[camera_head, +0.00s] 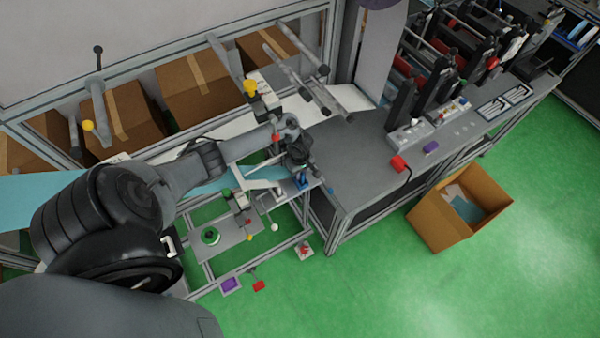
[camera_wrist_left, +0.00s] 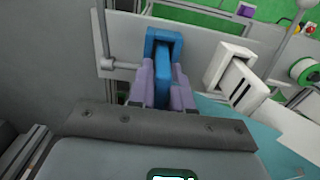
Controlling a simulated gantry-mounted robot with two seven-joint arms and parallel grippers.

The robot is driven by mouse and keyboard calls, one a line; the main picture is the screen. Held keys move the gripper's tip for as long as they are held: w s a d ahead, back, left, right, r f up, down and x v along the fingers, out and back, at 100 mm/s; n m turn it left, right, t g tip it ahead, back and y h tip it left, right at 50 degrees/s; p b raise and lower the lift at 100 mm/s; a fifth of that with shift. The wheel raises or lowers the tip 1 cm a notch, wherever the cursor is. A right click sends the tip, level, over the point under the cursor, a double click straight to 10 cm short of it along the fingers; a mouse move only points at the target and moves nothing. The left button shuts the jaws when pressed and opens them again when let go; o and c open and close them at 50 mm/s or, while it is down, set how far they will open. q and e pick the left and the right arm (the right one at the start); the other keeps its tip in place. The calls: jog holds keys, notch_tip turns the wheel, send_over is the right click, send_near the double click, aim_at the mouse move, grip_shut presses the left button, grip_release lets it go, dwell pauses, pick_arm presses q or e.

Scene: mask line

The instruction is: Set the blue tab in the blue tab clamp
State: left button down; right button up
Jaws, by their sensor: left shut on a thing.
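The blue tab (camera_wrist_left: 163,82) is upright between the purple fingers of my left gripper (camera_wrist_left: 162,92), which is shut on it in the left wrist view. The blue tab clamp (camera_wrist_left: 164,33) is a blue frame on a grey plate, directly beyond the fingers. The tab's far end overlaps the clamp's opening; I cannot tell how deep it sits or whether it touches. In the head view my left gripper (camera_head: 300,164) points down over the blue clamp (camera_head: 302,181) at the frame's right end. The tab is too small to tell apart there. My right gripper is not in view.
A white slotted block (camera_wrist_left: 236,79) stands right of the clamp, and a thin metal rod (camera_wrist_left: 101,38) stands left of it. In the head view, a grey bench (camera_head: 352,165) is to the right, with an open cardboard box (camera_head: 438,226) on the green floor.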

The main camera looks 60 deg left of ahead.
pick_arm(q)
jog(key=shift+f, duration=0.3)
dwell(0.5)
jog(key=c, duration=1)
grip_release()
jog(key=shift+o, duration=0.2)
